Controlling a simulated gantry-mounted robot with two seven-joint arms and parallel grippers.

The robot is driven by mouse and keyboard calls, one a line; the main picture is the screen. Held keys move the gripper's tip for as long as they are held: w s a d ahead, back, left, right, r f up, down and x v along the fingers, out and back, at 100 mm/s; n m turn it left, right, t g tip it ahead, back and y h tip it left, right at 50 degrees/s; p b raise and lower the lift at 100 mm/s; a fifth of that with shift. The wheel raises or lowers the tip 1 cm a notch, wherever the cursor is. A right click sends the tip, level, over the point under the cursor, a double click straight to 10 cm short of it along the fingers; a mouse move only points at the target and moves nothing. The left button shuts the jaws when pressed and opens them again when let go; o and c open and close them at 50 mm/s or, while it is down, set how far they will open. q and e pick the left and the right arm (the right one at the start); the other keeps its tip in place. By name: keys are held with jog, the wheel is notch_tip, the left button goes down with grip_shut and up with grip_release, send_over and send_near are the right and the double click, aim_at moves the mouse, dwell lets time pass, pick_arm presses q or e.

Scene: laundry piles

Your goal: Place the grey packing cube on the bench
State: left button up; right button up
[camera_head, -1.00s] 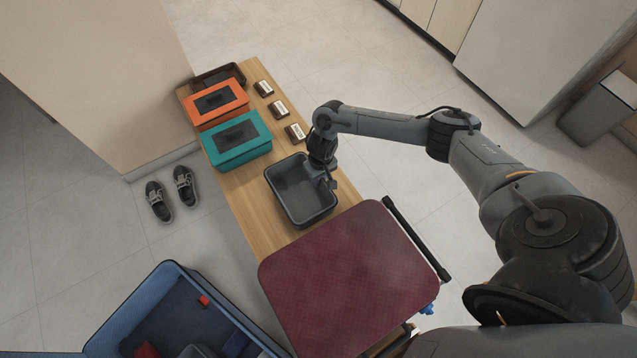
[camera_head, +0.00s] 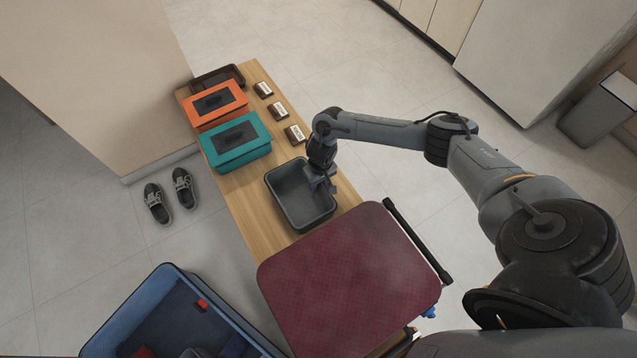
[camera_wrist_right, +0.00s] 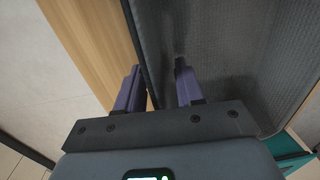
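The grey packing cube (camera_head: 287,208) is an open, rectangular, dark grey container. It sits upright on the wooden bench (camera_head: 250,205), between a teal cube and a maroon-topped case. My right gripper (camera_head: 322,187) is at the cube's right wall. In the right wrist view the two purple fingers (camera_wrist_right: 160,88) are apart, with the rim of the grey cube (camera_wrist_right: 225,45) passing between them. One finger is outside over the wood and the other is inside the cube. A gap shows beside the wall, so the grip looks open. My left gripper is not in view.
The teal cube (camera_head: 240,152) and orange cube (camera_head: 221,116) stand farther along the bench, with a dark brown tray (camera_head: 237,72) behind. Small label blocks (camera_head: 295,134) line the right edge. The maroon case (camera_head: 345,280) is close in front. An open blue suitcase (camera_head: 128,312) and shoes (camera_head: 157,203) are left.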

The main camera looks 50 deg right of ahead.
notch_tip(320, 180, up, 12)
jog(key=p, duration=0.7)
jog(key=shift+s+f, duration=0.1)
jog(key=shift+f, duration=0.05)
jog(key=s+a+r+n+t+y, duration=0.2)
jog(key=a+n+t, duration=0.4)
jog(key=a, duration=1.8)
jog(key=s+d+r+g+h, duration=0.1)
jog(key=s+d+r, duration=0.3)
jog(key=s, duration=0.4)
jog(key=s+d+r+g+h, duration=0.1)
jog(key=s+d+r, duration=0.3)
jog(key=s, duration=0.3)
jog(key=shift+s+g, duration=0.3)
jog(key=shift+s, duration=0.05)
jog(key=shift+d, duration=0.1)
